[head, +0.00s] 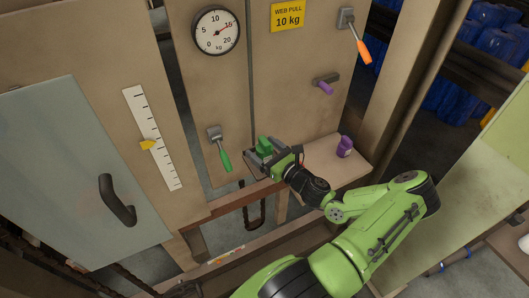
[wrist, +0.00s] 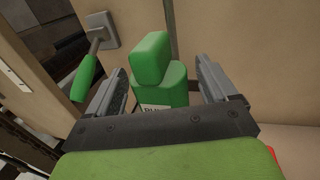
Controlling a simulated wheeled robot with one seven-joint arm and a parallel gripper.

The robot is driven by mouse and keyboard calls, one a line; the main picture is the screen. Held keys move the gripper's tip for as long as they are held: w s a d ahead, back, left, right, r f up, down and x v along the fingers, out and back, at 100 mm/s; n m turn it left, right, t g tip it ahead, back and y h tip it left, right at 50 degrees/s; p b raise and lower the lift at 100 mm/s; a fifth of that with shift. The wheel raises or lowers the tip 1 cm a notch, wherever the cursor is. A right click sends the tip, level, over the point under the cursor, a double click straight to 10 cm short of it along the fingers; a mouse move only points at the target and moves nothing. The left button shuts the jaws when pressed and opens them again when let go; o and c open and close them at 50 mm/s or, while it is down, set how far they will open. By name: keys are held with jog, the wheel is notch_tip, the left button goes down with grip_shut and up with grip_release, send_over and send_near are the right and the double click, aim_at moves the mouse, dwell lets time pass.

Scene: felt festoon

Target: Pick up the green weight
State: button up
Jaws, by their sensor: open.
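The green weight (head: 264,144) stands at the left end of a narrow wooden shelf (head: 320,158). In the wrist view the green weight (wrist: 150,60) shows a blocky top above a wider body with a partly hidden white label. My gripper (head: 266,153) is at the weight with its jaws open. In the wrist view the two fingers of my gripper (wrist: 161,68) are on either side of the weight, with a gap visible at each side. The weight's lower part is hidden by my gripper.
A purple weight (head: 345,146) stands on the shelf to the right. A green-handled lever (head: 222,152) sticks out of the panel just left of my gripper. A purple-handled lever (head: 325,86), an orange-handled lever (head: 359,42) and a dial (head: 216,31) are on the panel above.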

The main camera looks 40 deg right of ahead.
jog(key=shift+w+d, duration=0.1)
jog(key=shift+w, duration=0.8)
jog(key=shift+s, duration=0.15)
jog(key=shift+c, duration=0.3)
grip_shut()
